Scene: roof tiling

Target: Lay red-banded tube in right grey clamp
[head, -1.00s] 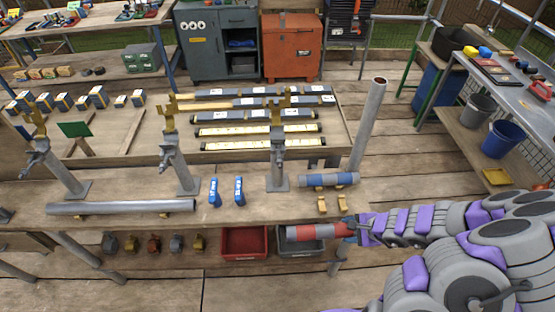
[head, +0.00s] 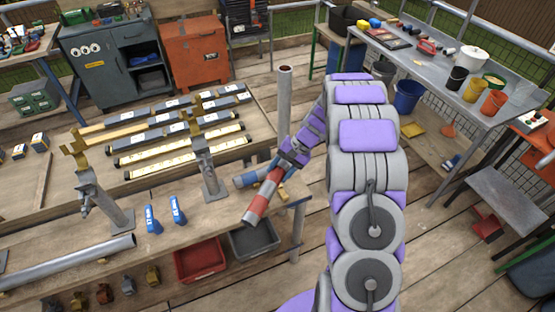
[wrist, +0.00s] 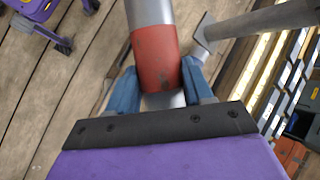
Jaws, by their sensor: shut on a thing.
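The red-banded tube (head: 264,191), grey in the middle with red ends, is in my gripper (head: 282,165). It hangs tilted in front of the bench's right end, its free end low and left. In the wrist view the blue fingers of my gripper (wrist: 160,86) are shut on either side of the tube's red end (wrist: 155,58). The right grey clamp (head: 209,176) stands upright on the bench, left of the tube and apart from it, with gold jaws (head: 196,106) on top. The jaws hold no tube.
A tall grey post (head: 284,105) stands behind my gripper. Another grey clamp (head: 92,192) and two blue items (head: 152,220) are left. Red (head: 200,262) and grey (head: 253,240) bins sit below.

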